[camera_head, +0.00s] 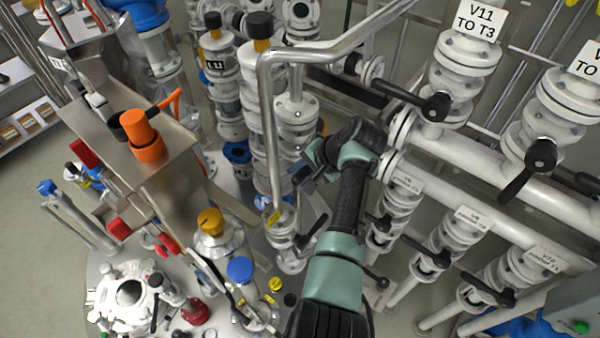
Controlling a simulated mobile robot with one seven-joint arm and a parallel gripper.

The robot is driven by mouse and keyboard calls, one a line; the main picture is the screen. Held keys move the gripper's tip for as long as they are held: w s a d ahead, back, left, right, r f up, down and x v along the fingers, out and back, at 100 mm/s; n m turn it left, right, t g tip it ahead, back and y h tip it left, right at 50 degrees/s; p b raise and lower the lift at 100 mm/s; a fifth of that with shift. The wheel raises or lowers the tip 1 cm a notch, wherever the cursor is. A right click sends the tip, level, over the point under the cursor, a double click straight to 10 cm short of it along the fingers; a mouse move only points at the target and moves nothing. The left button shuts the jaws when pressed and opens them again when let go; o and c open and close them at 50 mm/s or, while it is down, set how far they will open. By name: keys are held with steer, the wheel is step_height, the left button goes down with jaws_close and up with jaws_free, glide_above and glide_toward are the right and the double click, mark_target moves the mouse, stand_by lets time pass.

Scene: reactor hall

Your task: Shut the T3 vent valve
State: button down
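No label that I can read names a T3 vent valve, so I cannot tell which valve it is. My gripper (303,176) is near the middle, beside the bent grey pipe (267,120). Its fingers are small, dark and partly hidden, so I cannot tell open from shut. A small white valve with a black lever handle (312,234) is on the pipework below my gripper, apart from it. At the upper right, a valve with a black lever (434,107) sits under a sign reading "V11 TO T3" (480,20).
Several labelled valves with black levers line the right, including one handle (540,156). Thick white pipes (500,190) run across there. A steel housing with an orange knob (142,135) and a crowded vessel top (128,292) fill the left. Open floor (40,240) shows at far left.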

steer(key=shift+w+r, duration=0.25)
steer(key=shift+r, duration=0.1)
steer(key=c, duration=0.9)
jaws_free()
steer(key=shift+o, duration=1.1)
steer(key=shift+f, duration=0.1)
steer(key=shift+s+f, duration=0.1)
steer(key=shift+s, duration=0.1)
steer(key=b+v, duration=0.3)
steer(key=v, duration=1)
